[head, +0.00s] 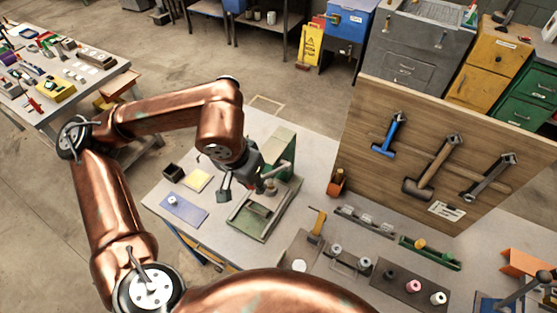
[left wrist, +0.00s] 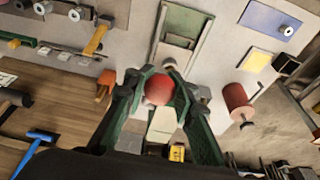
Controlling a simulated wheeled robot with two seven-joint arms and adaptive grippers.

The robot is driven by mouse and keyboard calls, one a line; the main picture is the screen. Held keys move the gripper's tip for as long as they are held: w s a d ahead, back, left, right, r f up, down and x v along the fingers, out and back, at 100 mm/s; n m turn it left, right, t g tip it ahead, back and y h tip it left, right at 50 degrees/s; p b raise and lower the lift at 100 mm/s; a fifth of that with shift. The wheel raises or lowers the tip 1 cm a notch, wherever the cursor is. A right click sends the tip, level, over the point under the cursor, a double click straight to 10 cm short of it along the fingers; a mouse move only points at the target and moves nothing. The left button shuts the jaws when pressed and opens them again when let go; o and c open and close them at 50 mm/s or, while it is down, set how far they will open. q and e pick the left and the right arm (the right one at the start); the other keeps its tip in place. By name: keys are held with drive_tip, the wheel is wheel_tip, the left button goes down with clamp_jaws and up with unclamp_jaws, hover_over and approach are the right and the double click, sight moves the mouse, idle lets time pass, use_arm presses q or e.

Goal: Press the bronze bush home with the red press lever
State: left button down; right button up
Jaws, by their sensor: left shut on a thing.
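The green press (head: 281,153) stands on the bench, and its base plate also shows at the top of the left wrist view (left wrist: 186,20). My left gripper (head: 253,184) is beside the press column, above the base. In the left wrist view my left gripper (left wrist: 161,82) has its green fingers on both sides of the round red knob (left wrist: 158,91) of the press lever, shut on it. The lever's shaft is mostly hidden behind the knob and fingers. I cannot make out the bronze bush. My right gripper is not in view.
A blue mat (head: 182,210) with a small metal ring, a yellow pad (head: 197,181) and a dark box (head: 173,172) lie left of the press. A tool board (head: 375,165) with hammers stands at right. Parts racks (head: 364,222) and a yellow-handled tool (head: 318,222) lie in front of it.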

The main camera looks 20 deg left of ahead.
use_arm(q)
drive_tip(key=shift+s+f, duration=0.1)
drive_tip(key=shift+s, duration=0.1)
drive_tip(key=shift+s+a+f+b, duration=0.1)
drive_tip(key=shift+s+f+b, duration=0.4)
drive_tip(key=shift+f+b, duration=0.25)
drive_tip(key=shift+s+a+f+b, duration=0.1)
drive_tip(key=shift+s+f+b, duration=0.35)
drive_tip(key=shift+f+b, duration=0.3)
drive_tip(key=shift+s+a+f+b, duration=0.1)
drive_tip(key=shift+s+f+b, duration=0.4)
drive_tip(key=shift+f+b, duration=0.25)
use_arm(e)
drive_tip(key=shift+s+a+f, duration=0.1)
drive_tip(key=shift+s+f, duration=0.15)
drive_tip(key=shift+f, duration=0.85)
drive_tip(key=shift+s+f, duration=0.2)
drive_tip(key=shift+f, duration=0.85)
use_arm(q)
drive_tip(key=shift+f, duration=0.2)
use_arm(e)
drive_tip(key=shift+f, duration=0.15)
